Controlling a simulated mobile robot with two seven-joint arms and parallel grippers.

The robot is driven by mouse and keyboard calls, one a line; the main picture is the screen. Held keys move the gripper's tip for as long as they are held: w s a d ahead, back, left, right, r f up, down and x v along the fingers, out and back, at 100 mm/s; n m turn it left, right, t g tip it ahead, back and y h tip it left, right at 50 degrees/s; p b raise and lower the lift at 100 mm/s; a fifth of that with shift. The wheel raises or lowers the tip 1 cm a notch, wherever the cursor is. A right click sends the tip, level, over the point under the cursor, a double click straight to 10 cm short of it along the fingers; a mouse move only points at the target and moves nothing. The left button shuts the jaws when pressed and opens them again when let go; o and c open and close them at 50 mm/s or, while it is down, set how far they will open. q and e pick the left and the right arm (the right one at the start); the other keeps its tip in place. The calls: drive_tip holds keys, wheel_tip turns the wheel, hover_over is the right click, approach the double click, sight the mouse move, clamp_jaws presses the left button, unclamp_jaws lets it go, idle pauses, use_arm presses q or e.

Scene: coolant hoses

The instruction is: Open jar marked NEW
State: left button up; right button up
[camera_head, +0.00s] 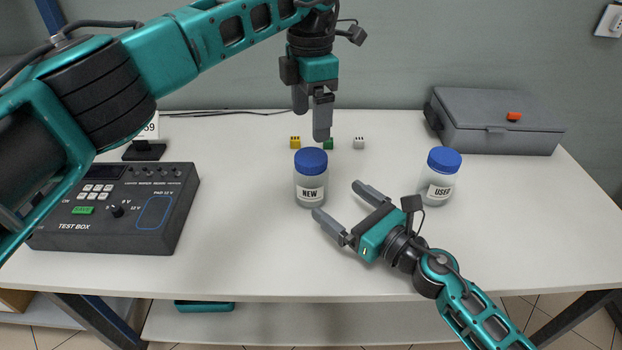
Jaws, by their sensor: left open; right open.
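The jar marked NEW (310,184) stands upright near the middle of the white table, with a blue lid (311,161) seated on it. A similar jar marked USED (437,180) with a blue lid stands to its right. My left gripper (312,126) points down above and slightly behind the NEW jar's lid; it is open and empty, its fingers partly overlapping in this view. My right gripper (336,204) is open beside the NEW jar at its lower right, fingers pointing toward the jar with nothing held. Whether a fingertip touches the jar cannot be told.
A test box (118,211) sits at the left of the table (240,255). Small yellow (295,142), green (329,144) and white (359,142) connectors lie behind the NEW jar. A grey case (499,122) stands at the back right. The front middle is clear.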

sight(305, 174)
drive_tip(key=x, duration=1.1)
drive_tip(key=shift+w+a, duration=0.15)
drive_tip(key=shift+a, duration=0.05)
